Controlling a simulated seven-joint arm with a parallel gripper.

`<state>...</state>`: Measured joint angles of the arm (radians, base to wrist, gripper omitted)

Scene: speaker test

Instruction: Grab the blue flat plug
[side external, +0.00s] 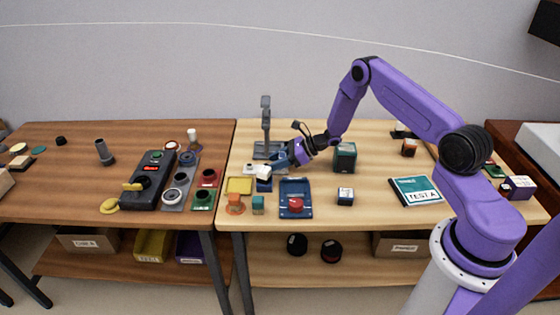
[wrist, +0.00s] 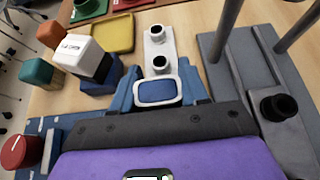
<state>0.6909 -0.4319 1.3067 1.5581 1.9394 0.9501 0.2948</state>
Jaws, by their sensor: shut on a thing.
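My gripper (side external: 281,159) is low over the near table, in front of the grey stand. In the wrist view its two blue fingers (wrist: 157,82) are shut on a small flat plug (wrist: 157,92) with a blue face and a pale rim. The plug sits between the fingertips. In the side view the plug is too small and too hidden by my gripper to make out. Whether its underside touches the table cannot be told.
A white block with two dark round openings (wrist: 159,45) lies just beyond the fingertips. A white-topped cube (wrist: 84,54) stands left, by a yellow tray (wrist: 112,33). The grey stand (wrist: 232,72) is close on the right. A blue panel with a red knob (side external: 295,190) lies in front.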

